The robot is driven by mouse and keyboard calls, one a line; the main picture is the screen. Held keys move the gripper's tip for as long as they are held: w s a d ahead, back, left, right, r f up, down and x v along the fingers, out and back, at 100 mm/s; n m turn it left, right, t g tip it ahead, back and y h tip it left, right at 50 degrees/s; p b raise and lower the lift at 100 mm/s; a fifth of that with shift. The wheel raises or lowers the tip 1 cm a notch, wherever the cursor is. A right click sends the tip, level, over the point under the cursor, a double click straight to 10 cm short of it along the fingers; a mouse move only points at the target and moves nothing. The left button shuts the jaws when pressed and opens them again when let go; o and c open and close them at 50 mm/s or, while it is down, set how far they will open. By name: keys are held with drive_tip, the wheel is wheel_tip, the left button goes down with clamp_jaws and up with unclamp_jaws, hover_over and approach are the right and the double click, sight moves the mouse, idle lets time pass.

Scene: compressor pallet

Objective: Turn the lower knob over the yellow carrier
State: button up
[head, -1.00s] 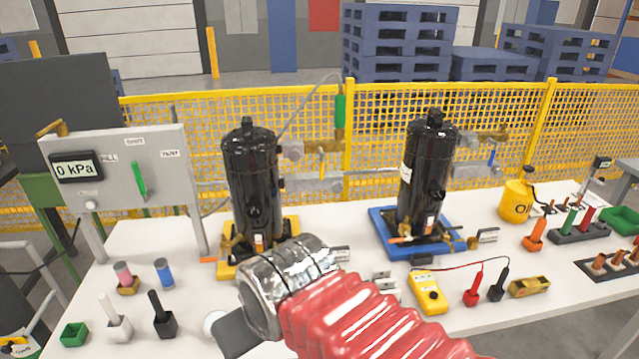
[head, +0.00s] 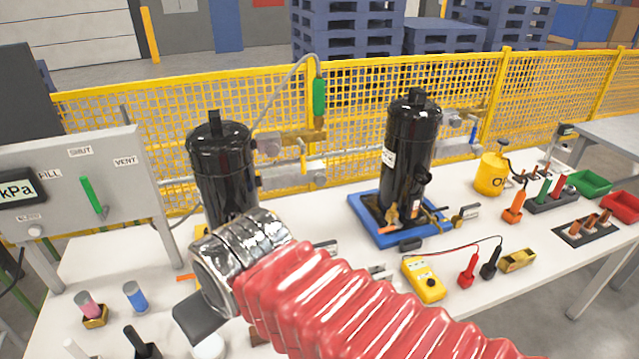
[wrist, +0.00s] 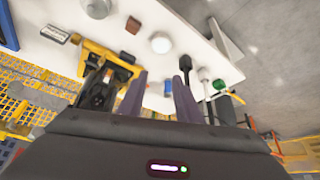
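The yellow carrier shows in the wrist view (wrist: 92,62), upper left of my fingers. In the head view my arm hides most of it. A black compressor (head: 222,165) stands over it.
A second black compressor (head: 408,150) stands on a blue carrier (head: 365,212). A panel (head: 125,180) with a green lever stands left. A yellow meter (head: 424,278), probes, and bins lie on the white table (head: 480,225). A yellow mesh fence (head: 350,120) runs behind.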

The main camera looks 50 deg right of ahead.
drive_tip(key=shift+o, duration=0.2)
drive_tip(key=o, duration=0.3)
drive_tip(key=shift+w+d, duration=0.3)
drive_tip(key=shift+w, duration=0.1)
drive_tip(key=shift+o, duration=0.4)
drive_tip(key=w+d+f+m+t+h, duration=0.1)
drive_tip(key=w+d+t+h, duration=0.1)
drive_tip(key=w+d, duration=0.7)
drive_tip(key=shift+d+f+m+h, duration=0.3)
drive_tip(key=shift+d+f, duration=0.05)
drive_tip(key=shift+d, duration=0.1)
drive_tip(key=w+d+f+m+t+h, duration=0.1)
drive_tip(key=w+d, duration=0.2)
drive_tip(key=d, duration=0.3)
drive_tip(key=w+d+f+t+h, duration=0.1)
drive_tip(key=w+d+f+t, duration=0.15)
drive_tip(key=d, duration=0.45)
drive_tip(key=s+d+f+m+t+h, duration=0.1)
drive_tip(key=s+d+f+t+h, duration=0.1)
drive_tip(key=d, duration=0.6)
drive_tip(key=s+d+f+t+h, duration=0.1)
drive_tip(key=s+d, duration=0.3)
drive_tip(key=d, duration=0.4)
drive_tip(key=shift+d+f+m+t+h, duration=0.3)
drive_tip(key=shift+f+m+t+h, duration=0.15)
drive_tip(key=shift+t, duration=0.4)
drive_tip(key=shift+w+d, duration=0.1)
